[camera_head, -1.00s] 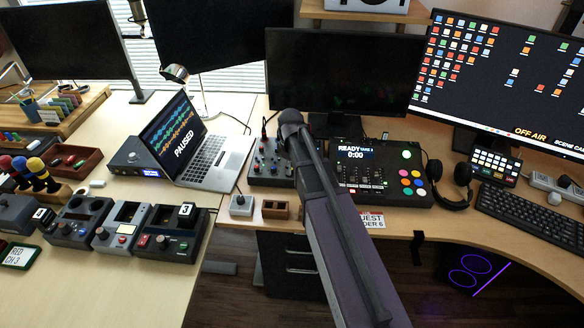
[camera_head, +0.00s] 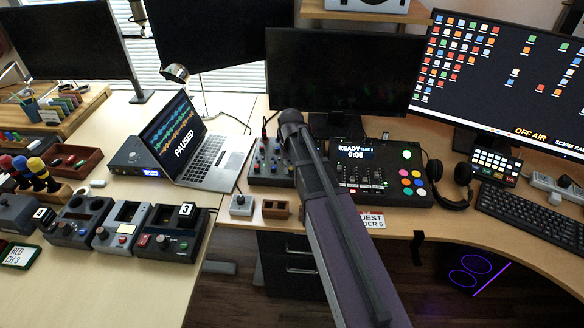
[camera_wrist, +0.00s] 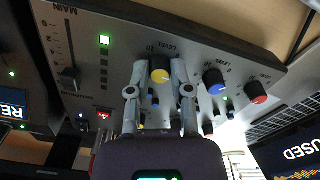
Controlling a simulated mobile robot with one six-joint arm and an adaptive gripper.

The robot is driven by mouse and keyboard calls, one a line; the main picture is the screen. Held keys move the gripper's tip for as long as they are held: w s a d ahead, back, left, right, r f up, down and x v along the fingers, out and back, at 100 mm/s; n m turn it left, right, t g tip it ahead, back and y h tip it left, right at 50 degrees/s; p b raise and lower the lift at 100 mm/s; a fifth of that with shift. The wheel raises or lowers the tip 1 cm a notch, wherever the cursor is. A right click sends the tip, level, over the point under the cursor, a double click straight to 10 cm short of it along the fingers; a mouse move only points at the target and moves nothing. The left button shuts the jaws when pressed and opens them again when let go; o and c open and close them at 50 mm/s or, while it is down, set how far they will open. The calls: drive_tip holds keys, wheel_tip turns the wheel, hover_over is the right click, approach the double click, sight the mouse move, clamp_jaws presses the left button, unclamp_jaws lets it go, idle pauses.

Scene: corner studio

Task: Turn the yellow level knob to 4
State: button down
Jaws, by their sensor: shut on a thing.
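My gripper (camera_wrist: 160,70) is shut around the yellow knob, with one finger on each side. The knob's pointer and the number it faces are too small to read. In the head view, my arm covers part of the mixer (camera_head: 270,160) and hides the yellow knob and my gripper.
A blue knob (camera_wrist: 214,81) and a red knob (camera_wrist: 257,92) sit in a row to the right of the yellow one. The main fader (camera_wrist: 70,76) is at the left. The open laptop (camera_head: 200,150) stands left of the mixer, and a production console (camera_head: 385,178) stands right.

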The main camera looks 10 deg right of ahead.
drive_tip(key=m, duration=1.2)
drive_tip(key=shift+s, duration=0.1)
idle(0.4)
drive_tip(key=c, duration=0.5)
unclamp_jaws()
drive_tip(key=shift+c, duration=0.2)
drive_tip(key=shift+r, duration=0.1)
